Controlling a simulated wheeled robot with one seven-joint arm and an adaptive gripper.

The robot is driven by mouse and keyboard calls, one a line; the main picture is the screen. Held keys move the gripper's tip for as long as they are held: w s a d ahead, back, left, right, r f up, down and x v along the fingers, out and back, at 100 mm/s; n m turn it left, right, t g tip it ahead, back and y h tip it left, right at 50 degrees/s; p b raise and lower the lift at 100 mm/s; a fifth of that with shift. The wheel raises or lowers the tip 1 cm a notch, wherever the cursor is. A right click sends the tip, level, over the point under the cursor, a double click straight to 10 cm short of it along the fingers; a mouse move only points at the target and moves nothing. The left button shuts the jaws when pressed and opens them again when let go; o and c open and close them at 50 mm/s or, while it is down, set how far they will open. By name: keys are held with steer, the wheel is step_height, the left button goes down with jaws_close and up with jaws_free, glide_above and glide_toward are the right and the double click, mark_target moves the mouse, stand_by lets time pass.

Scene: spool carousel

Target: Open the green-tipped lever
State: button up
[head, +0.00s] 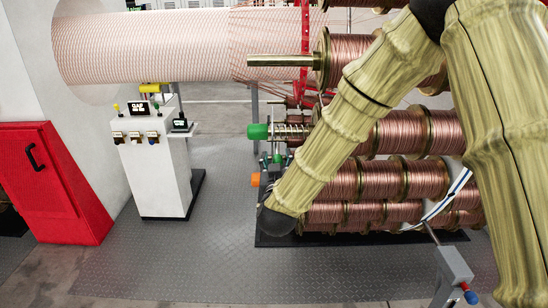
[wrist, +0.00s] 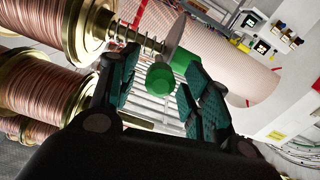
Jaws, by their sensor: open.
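The lever's green tip (wrist: 159,78) is a small rounded knob in the wrist view. It lies between the two fingers of my gripper (wrist: 161,68), which are apart with dark teal pads. I see a gap on each side of the knob. Behind it is a larger green cap (wrist: 186,58) at the end of a spring-wound shaft. In the head view this green cap (head: 258,131) sticks out left of the spools, and the small green tip (head: 277,158) shows just below it. My forearm and the dark wrist cover part of the area beneath.
Copper wire spools (head: 360,180) fill the carousel on the right. A white control console (head: 158,175) stands to the left, with a red cabinet (head: 55,180) beyond. An orange part (head: 255,179) sits beside my wrist. The floor between console and carousel is clear.

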steer(key=shift+w, duration=0.35)
